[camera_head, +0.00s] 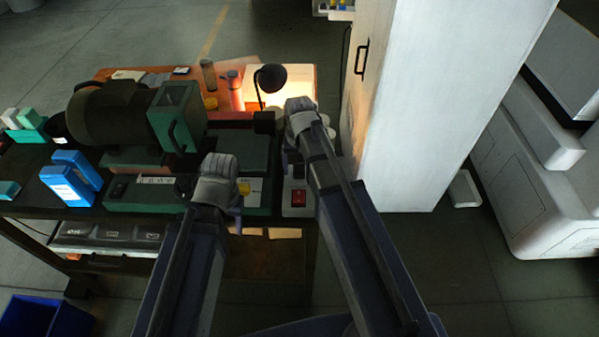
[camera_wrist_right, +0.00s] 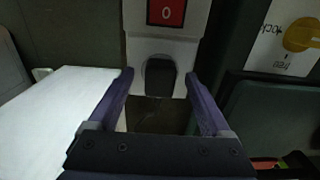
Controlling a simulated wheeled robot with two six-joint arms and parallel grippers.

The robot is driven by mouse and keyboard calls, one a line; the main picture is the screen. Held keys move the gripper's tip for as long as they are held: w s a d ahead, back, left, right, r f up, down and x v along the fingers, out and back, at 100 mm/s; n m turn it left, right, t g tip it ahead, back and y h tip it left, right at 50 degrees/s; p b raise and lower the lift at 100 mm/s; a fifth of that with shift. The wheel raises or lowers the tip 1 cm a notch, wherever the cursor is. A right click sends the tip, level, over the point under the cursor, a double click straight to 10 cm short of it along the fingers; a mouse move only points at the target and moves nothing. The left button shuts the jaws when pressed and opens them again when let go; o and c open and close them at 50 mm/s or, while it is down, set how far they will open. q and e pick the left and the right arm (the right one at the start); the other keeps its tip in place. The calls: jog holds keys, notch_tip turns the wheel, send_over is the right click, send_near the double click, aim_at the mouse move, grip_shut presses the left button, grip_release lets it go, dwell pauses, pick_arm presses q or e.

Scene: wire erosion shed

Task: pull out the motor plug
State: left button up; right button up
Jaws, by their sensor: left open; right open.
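In the right wrist view, a black plug (camera_wrist_right: 160,77) sits in the pale face of a switch box (camera_wrist_right: 136,54), below a red switch marked 0 (camera_wrist_right: 167,12). My right gripper (camera_wrist_right: 160,88) is open, with one finger on each side of the plug in that picture; I cannot tell if they touch it. In the head view, the box's red switch (camera_head: 298,197) shows at the bench's right end, and the plug cannot be made out. My right gripper (camera_head: 287,155) is above that end. My left gripper (camera_head: 237,212) is open and empty near the bench's front edge.
A dark motor (camera_head: 105,115) with a green housing (camera_head: 175,115) stands on the bench. A black lamp (camera_head: 270,77) is behind. Blue holders (camera_head: 70,180) are at left. A tall white cabinet (camera_head: 410,90) stands close to the right. A blue bin (camera_head: 40,315) is on the floor.

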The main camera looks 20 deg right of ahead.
aim_at(299, 168)
jog(key=shift+c, duration=0.2)
dwell(0.5)
grip_shut()
dwell(0.4)
jog(key=shift+r, duration=0.15)
dwell(0.4)
jog(key=shift+r+p, duration=2.9)
jog(key=shift+p, duration=0.15)
